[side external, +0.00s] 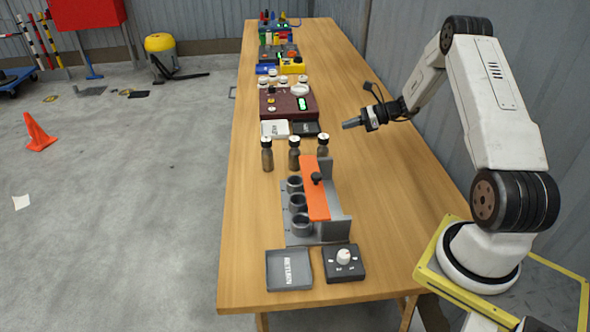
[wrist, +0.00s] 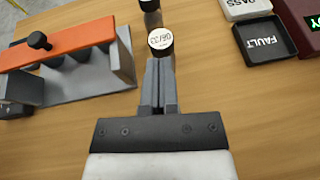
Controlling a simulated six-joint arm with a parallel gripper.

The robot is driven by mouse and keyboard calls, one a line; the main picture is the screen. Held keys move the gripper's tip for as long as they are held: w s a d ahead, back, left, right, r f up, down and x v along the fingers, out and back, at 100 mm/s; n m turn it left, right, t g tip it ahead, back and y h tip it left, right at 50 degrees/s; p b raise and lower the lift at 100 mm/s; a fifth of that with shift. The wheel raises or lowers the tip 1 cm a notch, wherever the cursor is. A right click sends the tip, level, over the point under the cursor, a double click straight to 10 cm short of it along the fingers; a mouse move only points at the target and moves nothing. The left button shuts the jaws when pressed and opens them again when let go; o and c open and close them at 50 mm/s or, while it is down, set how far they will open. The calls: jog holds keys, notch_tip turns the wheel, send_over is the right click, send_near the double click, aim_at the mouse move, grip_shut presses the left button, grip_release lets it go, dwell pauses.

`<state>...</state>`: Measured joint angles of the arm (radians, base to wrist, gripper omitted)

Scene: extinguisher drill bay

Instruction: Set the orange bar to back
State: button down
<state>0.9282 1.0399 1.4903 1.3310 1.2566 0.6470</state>
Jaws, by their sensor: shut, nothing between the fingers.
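The orange bar (side external: 314,190) with a black knob (side external: 317,178) lies along the grey rack (side external: 330,228), beside a row of round cups (side external: 298,203). In the wrist view the orange bar (wrist: 60,47) and its knob (wrist: 39,41) are at the upper left. My gripper (side external: 349,124) is in the air above the table, behind and to the right of the rack. Its fingers (wrist: 160,75) are shut and empty, pointing toward a bottle with a white label on its cap (wrist: 160,40); the bottle's body is mostly hidden.
Three dark bottles (side external: 294,153) stand behind the rack. Beyond them are a white tray (side external: 275,128), a black FAULT tray (wrist: 264,43) and a maroon box (side external: 289,103). A grey tray (side external: 289,270) and a dial box (side external: 344,263) sit in front. The table's right side is clear.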

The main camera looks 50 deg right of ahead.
notch_tip(320, 180, up, 14)
jog(key=w+a+n+g+h, duration=0.3)
jog(key=a+n+g+h, duration=0.3)
jog(key=a+n, duration=0.85)
jog(key=w+a+n+g+h, duration=0.3)
jog(key=a+n+g, duration=0.65)
jog(key=n, duration=0.85)
jog(key=shift+t, duration=0.65)
jog(key=f, duration=0.2)
jog(key=a+f, duration=0.1)
jog(key=f, duration=0.2)
jog(key=shift+s+f, duration=0.1)
jog(key=shift+f, duration=0.05)
jog(key=shift+f, duration=0.1)
